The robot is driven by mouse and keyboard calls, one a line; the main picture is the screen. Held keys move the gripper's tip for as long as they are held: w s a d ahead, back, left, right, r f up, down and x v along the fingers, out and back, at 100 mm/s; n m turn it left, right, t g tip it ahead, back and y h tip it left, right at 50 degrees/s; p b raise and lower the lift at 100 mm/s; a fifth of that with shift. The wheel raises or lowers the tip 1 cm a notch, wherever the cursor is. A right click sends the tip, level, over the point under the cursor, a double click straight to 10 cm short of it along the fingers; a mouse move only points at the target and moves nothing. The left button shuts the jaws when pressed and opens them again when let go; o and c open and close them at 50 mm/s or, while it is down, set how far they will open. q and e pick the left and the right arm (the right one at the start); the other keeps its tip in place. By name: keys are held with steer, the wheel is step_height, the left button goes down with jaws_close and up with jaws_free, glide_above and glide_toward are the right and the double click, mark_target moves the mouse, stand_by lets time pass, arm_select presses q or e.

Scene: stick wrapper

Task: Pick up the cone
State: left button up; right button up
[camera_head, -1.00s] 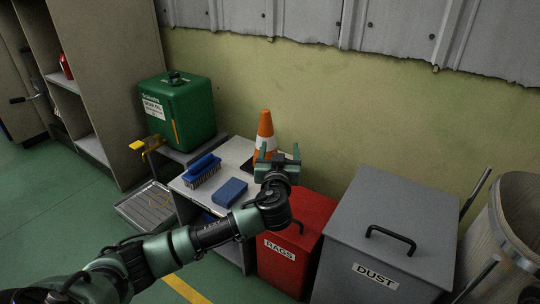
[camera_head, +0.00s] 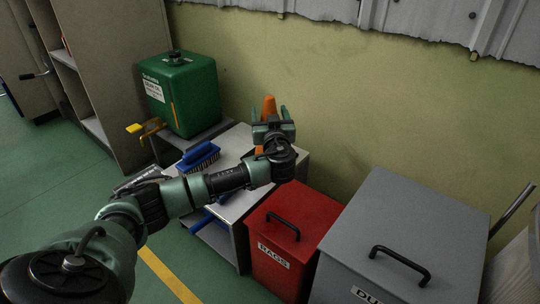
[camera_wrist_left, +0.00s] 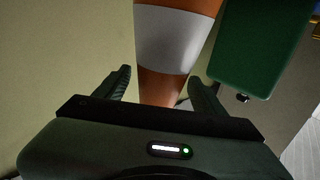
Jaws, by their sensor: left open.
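The orange cone (camera_head: 269,106) with a white band stands on the grey bench behind my left gripper, which hides most of it in the head view. In the left wrist view, the cone (camera_wrist_left: 172,42) rises upright just beyond and between the fingers. My left gripper (camera_head: 269,114) is open, with one finger on each side of the cone. It also shows in the left wrist view (camera_wrist_left: 160,88), with no clear contact on the cone. My right gripper is not in view.
A green drum (camera_head: 182,95) stands left of the cone. A blue brush (camera_head: 198,157) lies on the bench (camera_head: 231,143). A red rags bin (camera_head: 283,232) and a grey dust bin (camera_head: 385,240) stand to the right. The wall (camera_head: 345,95) is close behind.

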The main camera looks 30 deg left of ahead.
arm_select(q)
steer(key=shift+b+x, duration=0.35)
steer(key=shift+x, duration=0.9)
jaws_close()
steer(key=shift+r, duration=0.1)
steer(key=shift+r, duration=0.1)
